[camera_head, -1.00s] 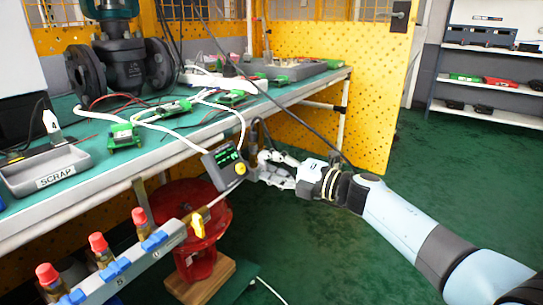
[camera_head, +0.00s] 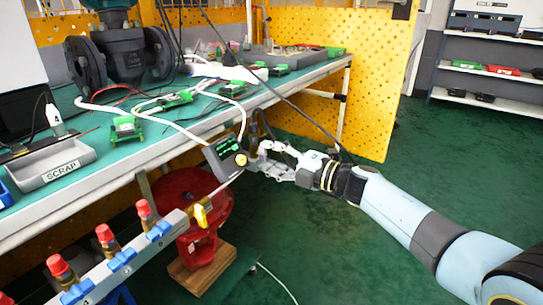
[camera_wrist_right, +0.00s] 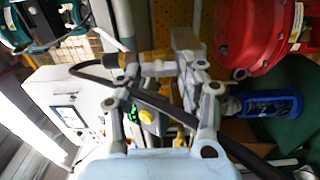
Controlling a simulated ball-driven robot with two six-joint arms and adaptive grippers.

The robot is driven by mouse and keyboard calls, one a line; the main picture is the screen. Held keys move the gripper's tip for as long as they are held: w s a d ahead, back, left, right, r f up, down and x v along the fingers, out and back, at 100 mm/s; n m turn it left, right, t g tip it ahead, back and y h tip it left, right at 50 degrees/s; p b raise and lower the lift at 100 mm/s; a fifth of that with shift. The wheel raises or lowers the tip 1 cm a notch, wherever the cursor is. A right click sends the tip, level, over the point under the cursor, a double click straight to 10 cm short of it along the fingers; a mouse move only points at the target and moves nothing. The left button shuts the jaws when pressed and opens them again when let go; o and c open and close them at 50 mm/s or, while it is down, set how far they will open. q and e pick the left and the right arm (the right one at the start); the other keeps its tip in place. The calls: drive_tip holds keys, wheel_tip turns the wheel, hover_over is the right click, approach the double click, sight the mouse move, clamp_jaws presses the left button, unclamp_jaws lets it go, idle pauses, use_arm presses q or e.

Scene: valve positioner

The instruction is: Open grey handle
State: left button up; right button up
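A light grey bar (camera_wrist_right: 185,42), which looks like the grey handle, stands by a brass fitting (camera_wrist_right: 135,60) in the right wrist view. I cannot clearly make out this handle in the head view. My right gripper (camera_head: 262,158) is just right of the dark display box (camera_head: 225,157) with a yellow knob. In the right wrist view my right gripper (camera_wrist_right: 165,72) has its fingers spread, with the fitting and the grey bar at the fingertips. I cannot tell whether they touch. My left gripper is not in view.
A manifold (camera_head: 125,263) with red caps and blue levers runs along the lower left, with a yellow lever (camera_head: 202,213) at its end. A red round body (camera_head: 195,205) is below the bench (camera_head: 105,175). A dark cable passes close to my right gripper. Green floor to the right is clear.

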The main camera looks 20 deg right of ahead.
drive_tip(key=o, duration=0.4)
drive_tip(key=v, duration=1.2)
drive_tip(key=s+d+f+m+g+h+p, duration=0.3)
drive_tip(key=s+f+m+h+p, duration=0.45)
drive_tip(key=s+f+m, duration=1.15)
drive_tip(key=s+f+m+g+h, duration=0.1)
drive_tip(key=s+f, duration=0.5)
drive_tip(key=s, duration=0.6)
drive_tip(key=s+f+m+g+h, duration=0.2)
drive_tip(key=s+f+g, duration=0.4)
drive_tip(key=s, duration=0.6)
drive_tip(key=s+f+m+g+h, duration=0.1)
drive_tip(key=s+f+m+g, duration=0.2)
drive_tip(key=s, duration=0.9)
wheel_tip(320, 180, down, 4)
drive_tip(key=shift+d+r+g+h, duration=0.2)
drive_tip(key=shift+r+g+h, duration=0.05)
drive_tip(key=shift+g, duration=0.15)
